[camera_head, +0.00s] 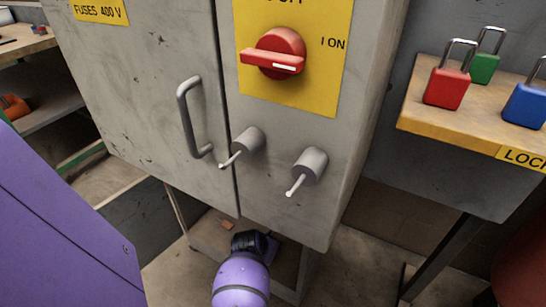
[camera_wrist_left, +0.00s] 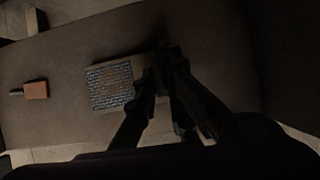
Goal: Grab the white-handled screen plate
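In the left wrist view, a flat, roughly square plate (camera_wrist_left: 110,86) with a pale mesh-like pattern lies on a brown surface. A pale strip shows along its upper right edge; I cannot make out a white handle clearly. The dark fingers of my left gripper (camera_wrist_left: 158,74) are at the plate's right edge and overlap it in the picture. Their tips lie close together, and whether they hold anything is too dark to tell. In the head view, my left gripper (camera_head: 254,241) is low, over the shelf under the cabinet. My right gripper is not in view.
A grey cabinet (camera_head: 160,130) with a red rotary switch (camera_head: 275,55), handle and two knobs stands above the left gripper. A small reddish-brown block (camera_wrist_left: 36,90) lies left of the plate. A lock shelf (camera_head: 480,110) with red, green and blue padlocks is at right.

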